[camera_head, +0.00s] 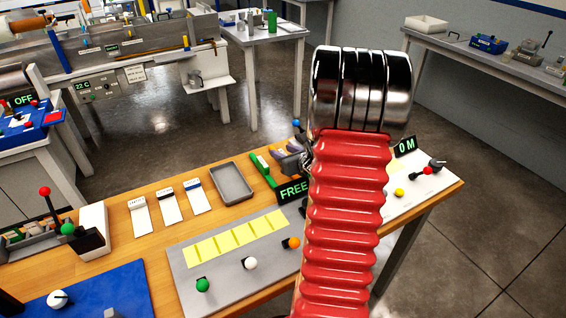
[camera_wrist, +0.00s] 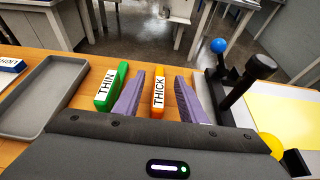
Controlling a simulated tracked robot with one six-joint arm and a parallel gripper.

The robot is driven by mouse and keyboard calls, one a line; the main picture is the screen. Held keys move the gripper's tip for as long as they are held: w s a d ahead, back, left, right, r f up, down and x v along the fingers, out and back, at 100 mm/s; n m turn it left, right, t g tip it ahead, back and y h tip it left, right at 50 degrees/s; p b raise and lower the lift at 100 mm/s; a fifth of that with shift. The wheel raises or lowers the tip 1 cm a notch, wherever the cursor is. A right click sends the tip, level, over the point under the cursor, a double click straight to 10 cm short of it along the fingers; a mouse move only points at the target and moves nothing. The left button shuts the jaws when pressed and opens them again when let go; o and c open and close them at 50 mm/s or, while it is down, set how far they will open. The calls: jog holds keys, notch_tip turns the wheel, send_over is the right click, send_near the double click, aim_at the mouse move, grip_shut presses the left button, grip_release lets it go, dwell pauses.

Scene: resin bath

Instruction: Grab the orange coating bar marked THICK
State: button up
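The orange bar marked THICK (camera_wrist: 158,92) stands on the wooden bench in the wrist view. My gripper (camera_wrist: 160,77) has its two purple fingers spread, one on each side of the orange bar, with bare wood showing between the bar and each finger. The green bar marked THIN (camera_wrist: 110,88) stands just left of the left finger. In the head view the green bar (camera_head: 262,171) shows beside my gripper, near the black FREE sign. The orange bar is hidden there behind my gripper and red arm.
A grey tray (camera_wrist: 38,97) lies left of the green bar. A black-handled lever (camera_wrist: 250,80) and a blue knob (camera_wrist: 218,46) stand close right of my fingers. In the head view, a grey plate with yellow strips (camera_head: 236,240) lies in front, and several white cards lie left.

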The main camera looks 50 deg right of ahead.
jog(key=shift+w+d+f, duration=0.15)
jog(key=shift+w+f, duration=0.05)
jog(key=shift+w, duration=0.25)
jog(key=shift+c, duration=0.7)
grip_shut()
